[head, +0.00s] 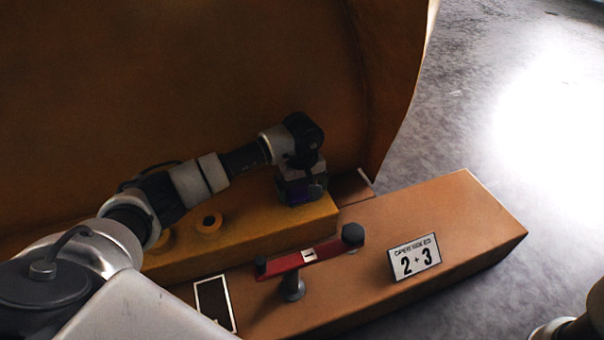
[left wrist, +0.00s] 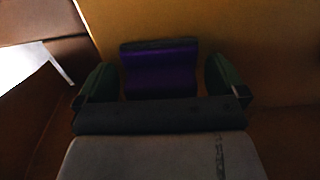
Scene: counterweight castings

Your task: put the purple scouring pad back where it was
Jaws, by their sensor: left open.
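The purple scouring pad (head: 314,191) is at the right end of a raised ochre casting, mostly hidden in the head view by my left gripper (head: 303,194). In the left wrist view the pad (left wrist: 160,70) shows as a dark purple block with a darker top edge. My left gripper (left wrist: 161,80) is open, with one green-tipped finger on each side of the pad and visible gaps between. The pad's underside is hidden. My right gripper is not in view.
A white-framed dark rectangle (head: 214,304) lies at the front left of the orange slab (head: 470,215); another white-edged patch (head: 352,187) is right of the gripper. A large curved brown wall rises behind.

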